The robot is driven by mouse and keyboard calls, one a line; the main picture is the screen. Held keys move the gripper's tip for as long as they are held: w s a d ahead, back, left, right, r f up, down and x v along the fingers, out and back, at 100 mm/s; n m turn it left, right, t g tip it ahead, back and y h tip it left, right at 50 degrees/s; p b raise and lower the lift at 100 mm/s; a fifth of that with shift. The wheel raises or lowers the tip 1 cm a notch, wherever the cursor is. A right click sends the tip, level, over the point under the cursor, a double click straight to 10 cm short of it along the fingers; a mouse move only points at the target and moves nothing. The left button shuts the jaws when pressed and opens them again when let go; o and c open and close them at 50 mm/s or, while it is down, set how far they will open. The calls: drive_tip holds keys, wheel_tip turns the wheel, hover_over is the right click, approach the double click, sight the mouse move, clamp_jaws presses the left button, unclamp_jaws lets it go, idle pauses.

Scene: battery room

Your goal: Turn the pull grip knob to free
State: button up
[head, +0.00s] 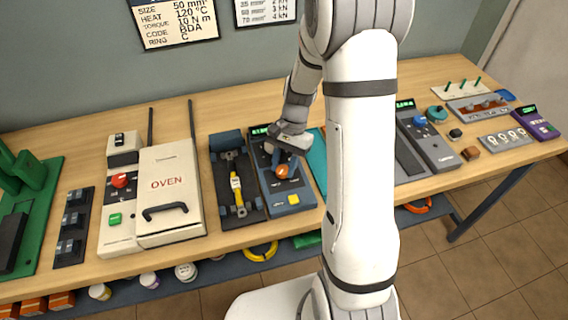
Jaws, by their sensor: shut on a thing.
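The likely pull grip knob is an orange-brown knob (282,172) on a dark grey and blue device (278,199) in the middle of the bench. The gripper and wrist partly cover the knob and the device's upper right. I cannot read the knob's markings or its setting.
A dark fixture with a yellow piece (236,188) stands close on the left. Further left is the white oven (170,196) with a red knob. A teal mat (317,158) lies to the right, partly behind my arm. Another display device (429,139) stands beyond it.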

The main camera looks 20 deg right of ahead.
drive_tip(key=shift+n, duration=0.4)
drive_tip(key=n+g+h, duration=0.1)
drive_tip(key=n, duration=0.2)
drive_tip(key=shift+w+a+n, duration=0.1)
drive_tip(key=shift+n, duration=0.2)
drive_tip(key=n+h, duration=0.2)
drive_tip(key=n, duration=0.2)
drive_tip(key=shift+a+n, duration=0.15)
drive_tip(key=shift+n, duration=0.15)
drive_tip(key=n+h+b, duration=0.1)
drive_tip(key=n+h, duration=0.1)
drive_tip(key=n, duration=0.2)
drive_tip(key=shift+a+n, duration=0.15)
drive_tip(key=shift+n, duration=0.15)
drive_tip(key=shift+n+t+h, duration=0.5)
drive_tip(key=shift+n+h, duration=0.2)
drive_tip(key=shift+n, duration=1.4)
drive_tip(key=o, duration=1)
drive_tip(key=shift+c, duration=0.2)
drive_tip(key=shift+r, duration=0.1)
drive_tip(key=v, duration=0.7)
drive_tip(key=shift+r+b, duration=0.3)
drive_tip(key=shift+b, duration=0.05)
